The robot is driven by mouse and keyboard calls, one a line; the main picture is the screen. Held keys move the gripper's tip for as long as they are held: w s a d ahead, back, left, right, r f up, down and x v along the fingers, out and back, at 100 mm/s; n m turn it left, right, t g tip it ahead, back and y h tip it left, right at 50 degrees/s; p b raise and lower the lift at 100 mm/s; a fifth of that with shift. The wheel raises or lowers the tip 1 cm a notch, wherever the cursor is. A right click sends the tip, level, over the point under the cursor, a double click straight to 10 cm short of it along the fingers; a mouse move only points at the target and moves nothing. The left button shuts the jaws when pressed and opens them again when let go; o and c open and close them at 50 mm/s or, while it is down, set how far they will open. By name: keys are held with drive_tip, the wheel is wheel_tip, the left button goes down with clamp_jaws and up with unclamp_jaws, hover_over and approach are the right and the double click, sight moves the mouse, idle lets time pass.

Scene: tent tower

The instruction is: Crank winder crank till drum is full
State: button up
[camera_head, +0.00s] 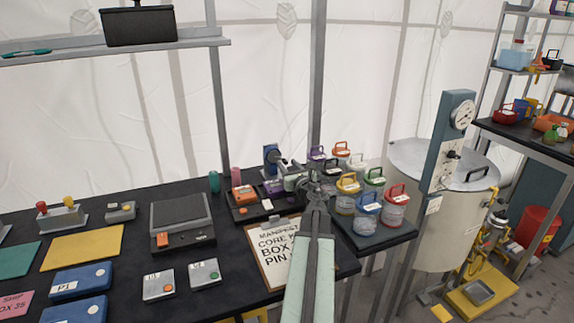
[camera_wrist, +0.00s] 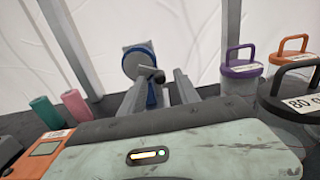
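The winder (camera_head: 271,155) stands at the back of the dark table, left of the jars. In the wrist view, its blue round part (camera_wrist: 138,62) is ahead, with a dark crank knob (camera_wrist: 158,76) in front of it. My gripper (camera_head: 286,167) reaches toward the winder from the right in the head view. In the wrist view, the two grey fingers of my gripper (camera_wrist: 161,80) are apart, with the knob showing between their tips. I cannot tell whether either finger touches it. How full the drum is cannot be made out.
Several handled jars (camera_head: 366,212) stand close on the right. A device with an orange panel (camera_head: 245,197) and teal and pink cylinders (camera_head: 214,181) are on the left. A clipboard (camera_head: 275,250) lies under my arm. A large grey tank (camera_head: 405,160) stands further right.

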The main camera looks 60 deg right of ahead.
drive_tip(key=shift+x, duration=0.9)
clamp_jaws()
drive_tip(key=shift+a+f+m, duration=0.15)
drive_tip(key=shift+f+m, duration=0.05)
drive_tip(key=shift+m, duration=0.5)
unclamp_jaws()
